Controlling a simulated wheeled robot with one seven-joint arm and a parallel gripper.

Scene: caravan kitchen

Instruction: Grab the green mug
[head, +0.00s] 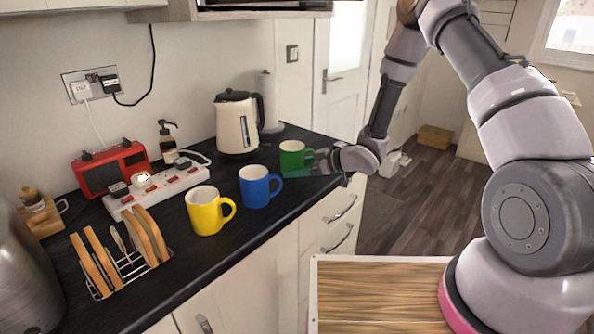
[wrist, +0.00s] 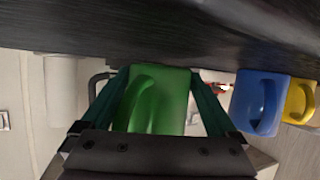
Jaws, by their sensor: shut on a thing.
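The green mug (head: 291,156) stands upright at the right end of the dark countertop in the head view. My gripper (head: 311,166) reaches it from the right and is shut on it. In the wrist view the green mug (wrist: 158,100) lies between the two green fingers of my gripper (wrist: 160,95), one along each side, with its handle facing the camera. In the head view the fingers partly cover the mug's right side. I cannot tell whether its base touches the counter.
A blue mug (head: 256,187) and a yellow mug (head: 206,211) stand to the left of the green mug. A cream kettle (head: 237,125) and a paper roll (head: 267,100) stand behind. A power strip (head: 157,189), red radio (head: 111,168) and toast rack (head: 128,269) are farther left.

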